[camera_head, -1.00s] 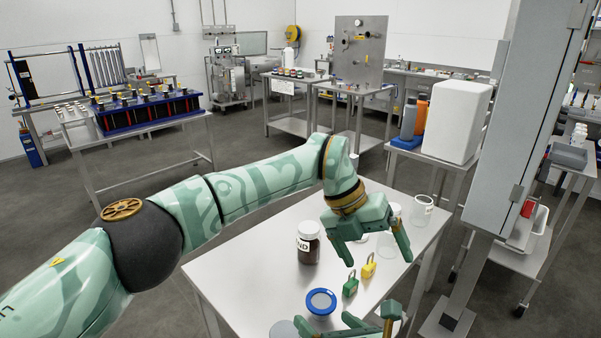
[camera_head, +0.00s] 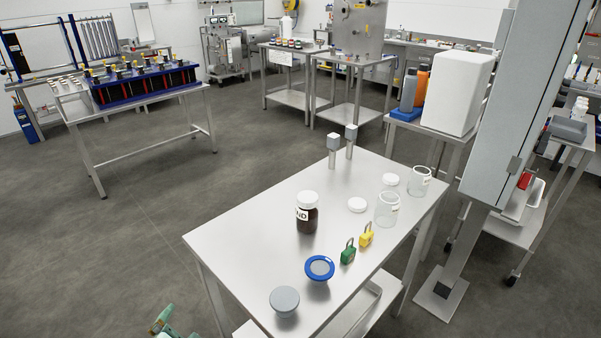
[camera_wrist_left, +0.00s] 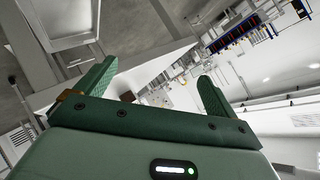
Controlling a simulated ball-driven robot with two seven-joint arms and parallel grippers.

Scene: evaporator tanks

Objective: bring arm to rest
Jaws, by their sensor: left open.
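My left gripper (camera_wrist_left: 153,84) shows in the left wrist view with its two green fingers spread wide and nothing between them. In the head view only a small green piece of my own body shows at the bottom left edge, off the table; I cannot tell which part it is. The near steel table (camera_head: 235,240) is clear of both arms. My right gripper is in neither view.
The table holds a dark labelled jar (camera_head: 307,213), a green padlock (camera_head: 348,256), a yellow padlock (camera_head: 366,238), a blue-rimmed disc (camera_head: 319,268), a grey disc (camera_head: 284,300) and glass jars (camera_head: 387,210). A grey column (camera_head: 510,110) stands right. Floor left of the table is free.

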